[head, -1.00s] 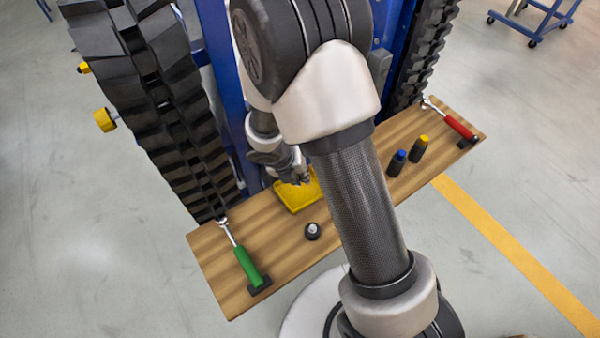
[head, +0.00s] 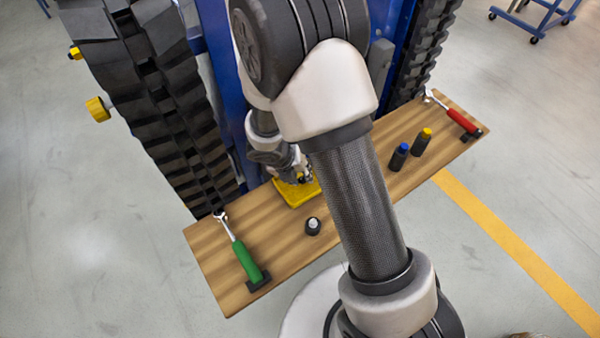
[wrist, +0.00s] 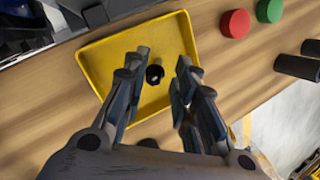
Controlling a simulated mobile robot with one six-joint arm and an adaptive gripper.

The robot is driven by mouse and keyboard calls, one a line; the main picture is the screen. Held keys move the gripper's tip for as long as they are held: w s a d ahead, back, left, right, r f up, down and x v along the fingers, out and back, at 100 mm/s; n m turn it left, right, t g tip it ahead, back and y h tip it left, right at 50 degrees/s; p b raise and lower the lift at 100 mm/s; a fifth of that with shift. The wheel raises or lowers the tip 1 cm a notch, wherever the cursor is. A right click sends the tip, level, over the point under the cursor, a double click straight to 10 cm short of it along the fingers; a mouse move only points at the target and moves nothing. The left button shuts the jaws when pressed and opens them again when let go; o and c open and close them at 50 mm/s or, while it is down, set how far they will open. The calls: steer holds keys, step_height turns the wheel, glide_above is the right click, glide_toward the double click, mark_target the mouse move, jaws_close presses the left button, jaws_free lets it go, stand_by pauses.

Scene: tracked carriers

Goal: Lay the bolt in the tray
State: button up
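The yellow tray (head: 302,200) lies on the wooden board, and it fills the middle of the wrist view (wrist: 100,52). My gripper (wrist: 163,80) is over the tray with its two fingers apart. A small dark, roundish piece (wrist: 154,74), which looks like the bolt seen end-on, shows between the fingers. Gaps show on both sides of it. It appears to be in the tray, but I cannot tell whether it touches the floor. In the head view my gripper (head: 298,178) is at the tray's far edge, partly hidden by my arm.
A green-handled tool (head: 246,262) and a red-handled tool (head: 462,121) lie at the board's ends. Blue-topped (head: 399,157) and yellow-topped (head: 421,142) dark pegs stand right; a white-topped one (head: 313,227) stands before the tray. Red (wrist: 236,23) and green (wrist: 269,10) round pieces are beside the tray.

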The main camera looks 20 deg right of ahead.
steer(key=shift+o, duration=0.8)
steer(key=v, duration=1.2)
